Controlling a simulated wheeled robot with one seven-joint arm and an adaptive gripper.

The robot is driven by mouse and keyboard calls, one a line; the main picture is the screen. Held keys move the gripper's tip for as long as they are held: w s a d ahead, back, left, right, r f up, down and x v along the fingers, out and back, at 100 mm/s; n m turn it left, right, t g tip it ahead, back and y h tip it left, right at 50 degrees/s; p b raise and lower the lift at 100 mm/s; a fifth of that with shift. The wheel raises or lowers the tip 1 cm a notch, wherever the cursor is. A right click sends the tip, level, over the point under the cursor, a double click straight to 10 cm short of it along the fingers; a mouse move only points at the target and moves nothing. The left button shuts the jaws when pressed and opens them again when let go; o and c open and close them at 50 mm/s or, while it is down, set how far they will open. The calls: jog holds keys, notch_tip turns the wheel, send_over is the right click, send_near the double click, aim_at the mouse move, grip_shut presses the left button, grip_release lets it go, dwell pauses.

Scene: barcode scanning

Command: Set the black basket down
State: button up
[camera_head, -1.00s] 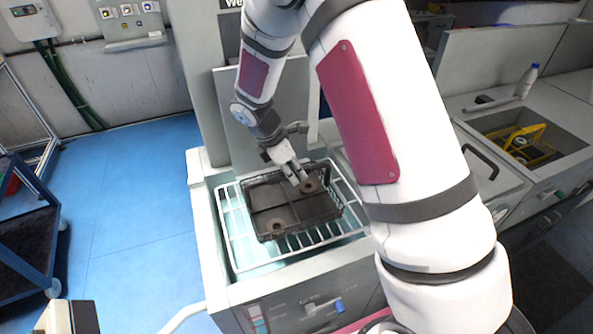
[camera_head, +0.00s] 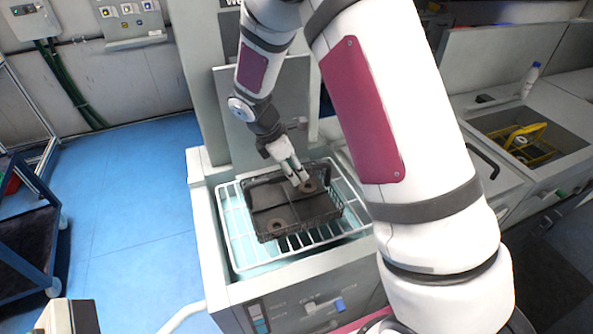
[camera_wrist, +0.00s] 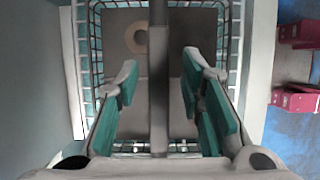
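The black basket (camera_head: 300,225) rests on a white wire rack (camera_head: 232,235) in the open top of the grey machine. It holds ring-shaped parts, one near its front left (camera_head: 276,223) and one near its back right (camera_head: 310,186). My gripper (camera_head: 302,179) is low over the basket's back right part. In the wrist view, my gripper's two fingers (camera_wrist: 159,72) stand apart on either side of the basket's dark central bar (camera_wrist: 159,100), with gaps between the fingers and the bar. A ring part (camera_wrist: 137,38) shows to the left of the bar.
A counter on the right has a recessed sink (camera_head: 560,135) with a yellow basket (camera_head: 540,158) and a white bottle (camera_head: 529,82) behind it. A blue cart (camera_head: 35,240) stands at the far left. The blue floor between is clear.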

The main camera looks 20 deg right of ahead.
jog(key=b+v, duration=0.2)
jog(key=v, duration=0.9)
jog(key=s+d+r+m+t+y, duration=0.2)
jog(key=s+d+r+m, duration=0.1)
jog(key=s+r+m, duration=0.65)
jog(key=s+r+m+t+y, duration=0.2)
jog(key=s+r+m, duration=0.3)
jog(key=s, duration=0.8)
jog(key=m+t, duration=0.1)
jog(key=m, duration=0.2)
jog(key=shift+s+t, duration=0.3)
jog(key=shift+a, duration=0.1)
jog(key=shift+s+r, duration=0.4)
jog(key=shift+s, duration=0.25)
